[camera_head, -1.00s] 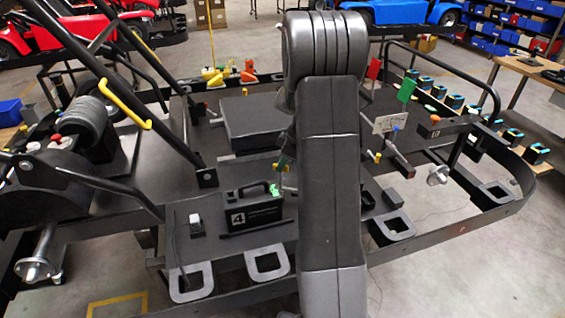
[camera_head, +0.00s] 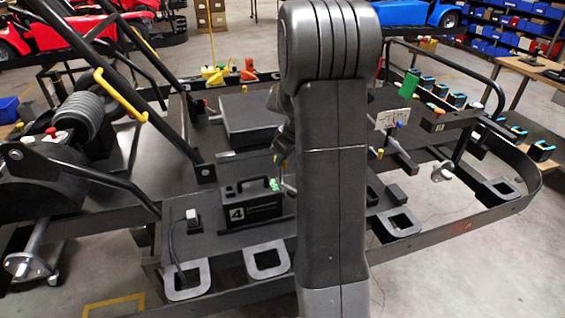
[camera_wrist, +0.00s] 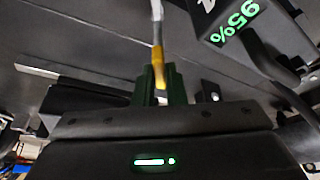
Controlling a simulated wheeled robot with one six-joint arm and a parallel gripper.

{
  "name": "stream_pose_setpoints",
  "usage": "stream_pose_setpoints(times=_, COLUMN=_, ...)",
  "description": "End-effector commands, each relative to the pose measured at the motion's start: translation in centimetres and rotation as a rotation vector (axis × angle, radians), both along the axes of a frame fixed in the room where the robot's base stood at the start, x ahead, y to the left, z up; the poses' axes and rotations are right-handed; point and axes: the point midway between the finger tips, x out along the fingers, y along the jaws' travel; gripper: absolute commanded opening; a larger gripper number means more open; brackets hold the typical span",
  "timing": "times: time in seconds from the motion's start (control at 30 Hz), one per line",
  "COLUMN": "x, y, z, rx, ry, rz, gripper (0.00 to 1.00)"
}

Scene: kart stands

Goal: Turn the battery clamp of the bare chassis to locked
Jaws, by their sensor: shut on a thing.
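The bare chassis is a black kart frame with a flat floor (camera_head: 215,170) in the head view. A black battery (camera_head: 254,205) marked 4, with a handle, stands on it left of my arm. The battery clamp lever (camera_wrist: 156,35) is a thin grey rod with a yellow end. My gripper (camera_wrist: 161,84) has dark green fingers and is shut on the yellow end. In the head view my arm hides much of this area. I cannot tell whether the clamp is locked.
A black box (camera_head: 250,122) lies on the floor behind the battery. A green flag (camera_head: 409,84) and a white card (camera_head: 391,119) stand right of my arm. Black tubes rise at the left.

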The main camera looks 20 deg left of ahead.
Motion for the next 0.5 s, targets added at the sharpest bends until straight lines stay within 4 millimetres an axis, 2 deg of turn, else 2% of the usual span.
stream_pose_setpoints(times=0.5, x=-0.24, y=0.21, z=0.05, rx=0.0, ry=-0.002, rz=-0.429, gripper=0.0)
